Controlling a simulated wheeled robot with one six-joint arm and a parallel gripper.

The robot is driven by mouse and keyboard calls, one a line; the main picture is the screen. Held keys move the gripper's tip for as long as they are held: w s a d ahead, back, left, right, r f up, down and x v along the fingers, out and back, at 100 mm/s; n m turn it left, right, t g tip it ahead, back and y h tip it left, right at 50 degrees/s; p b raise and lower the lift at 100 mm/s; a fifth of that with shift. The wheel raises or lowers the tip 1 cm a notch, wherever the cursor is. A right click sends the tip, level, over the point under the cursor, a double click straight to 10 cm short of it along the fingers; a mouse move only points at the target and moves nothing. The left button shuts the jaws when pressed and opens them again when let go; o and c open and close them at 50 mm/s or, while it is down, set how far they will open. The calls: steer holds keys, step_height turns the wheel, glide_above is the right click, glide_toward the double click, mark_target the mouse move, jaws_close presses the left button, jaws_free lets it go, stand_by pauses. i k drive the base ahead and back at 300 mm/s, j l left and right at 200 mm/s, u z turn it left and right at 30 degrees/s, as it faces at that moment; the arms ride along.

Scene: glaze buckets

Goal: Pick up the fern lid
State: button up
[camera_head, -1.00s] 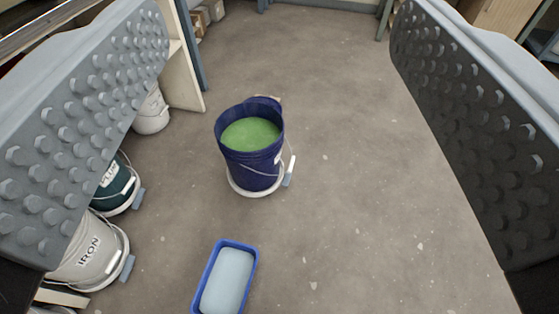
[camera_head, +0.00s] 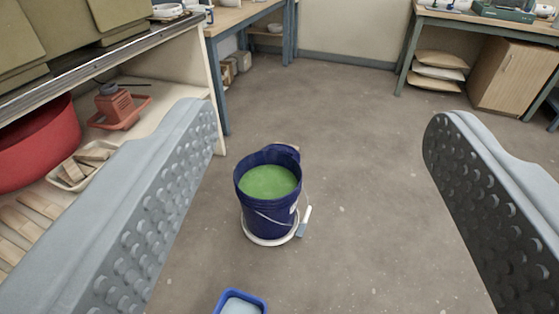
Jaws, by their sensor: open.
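My gripper (camera_head: 320,120) is open and empty, with one studded grey finger on each side of the picture. A dark blue bucket (camera_head: 268,212) of green glaze stands on the floor between and beyond the fingers, uncovered. A white round base (camera_head: 262,241) shows under it. A small dark blue piece rises at its back rim; I cannot tell whether it is a lid. No lid marked fern can be made out.
A blue tub (camera_head: 240,303) is cut off at the bottom edge. A shelf with a red basin (camera_head: 38,145) and a red-orange tool (camera_head: 115,106) stands at left. Workbenches and a wooden cabinet (camera_head: 510,78) stand at the back.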

mark_target(290, 150)
steer(key=i+l+z, duration=0.1)
steer(key=l+z, duration=0.15)
steer(key=l, duration=0.15)
steer(key=i+l+z, duration=0.3)
steer(key=i+l, duration=0.9)
steer(key=i, duration=0.45)
steer(key=i+l+u, duration=0.15)
steer(key=i, duration=0.4)
steer(key=i+l, duration=0.1)
steer(key=i, duration=0.5)
steer(key=i+j+u, duration=0.15)
steer(key=i+u, duration=0.15)
steer(key=u, duration=0.15)
steer(key=i+u, duration=0.25)
steer(key=u, duration=0.25)
steer(key=i+u, duration=0.3)
steer(key=u, duration=0.15)
steer(key=i+l+u, duration=0.2)
steer(key=u, duration=0.25)
steer(key=i+l+u, duration=0.15)
steer(key=i+u, duration=0.3)
